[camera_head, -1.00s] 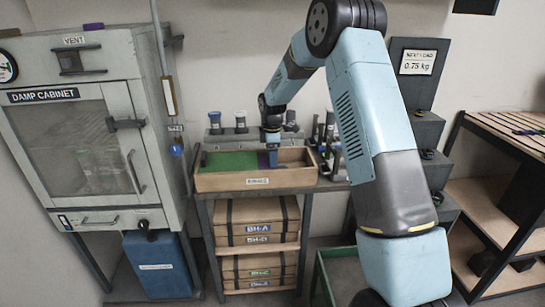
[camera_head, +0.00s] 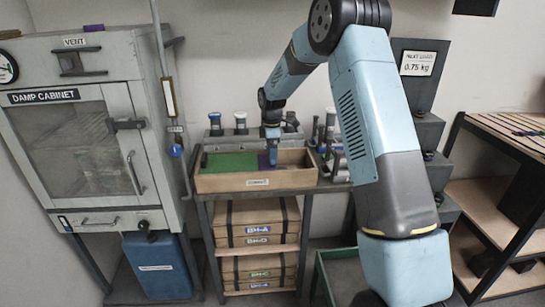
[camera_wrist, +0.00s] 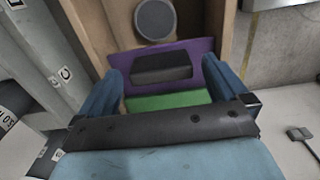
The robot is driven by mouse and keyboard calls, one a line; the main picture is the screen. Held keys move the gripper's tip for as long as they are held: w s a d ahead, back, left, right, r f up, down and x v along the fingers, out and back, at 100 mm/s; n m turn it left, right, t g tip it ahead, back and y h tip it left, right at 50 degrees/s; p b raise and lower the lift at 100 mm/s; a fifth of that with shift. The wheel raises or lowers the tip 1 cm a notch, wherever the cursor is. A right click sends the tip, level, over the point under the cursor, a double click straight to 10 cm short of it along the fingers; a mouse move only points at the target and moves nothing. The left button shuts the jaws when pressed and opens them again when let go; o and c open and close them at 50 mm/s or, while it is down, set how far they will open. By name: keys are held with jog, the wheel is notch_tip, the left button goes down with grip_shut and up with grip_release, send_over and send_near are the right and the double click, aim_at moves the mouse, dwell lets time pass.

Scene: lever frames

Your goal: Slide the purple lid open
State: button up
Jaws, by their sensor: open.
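The purple lid (camera_wrist: 204,58) lies across a wooden box, with a dark block-like handle (camera_wrist: 162,67) on it. In the head view the lid (camera_head: 263,161) is a small purple patch beside a green panel (camera_head: 230,162), partly hidden by my gripper (camera_head: 273,157). In the wrist view my gripper (camera_wrist: 168,72) is open, its two blue fingers on either side of the handle with gaps between. I cannot tell how far above the lid the fingertips are. The green panel (camera_wrist: 168,101) also shows below the lid in the wrist view.
The wooden box (camera_head: 220,183) stands on a bench, with its right part open. A round dark disc (camera_wrist: 155,20) shows inside it. Several bottles and posts (camera_head: 240,122) stand behind. The damp cabinet (camera_head: 140,215) is close on the left; dark steps (camera_head: 428,130) rise at right.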

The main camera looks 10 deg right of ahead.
notch_tip(320, 180, up, 11)
jog(key=shift+r, duration=0.15)
dwell(0.4)
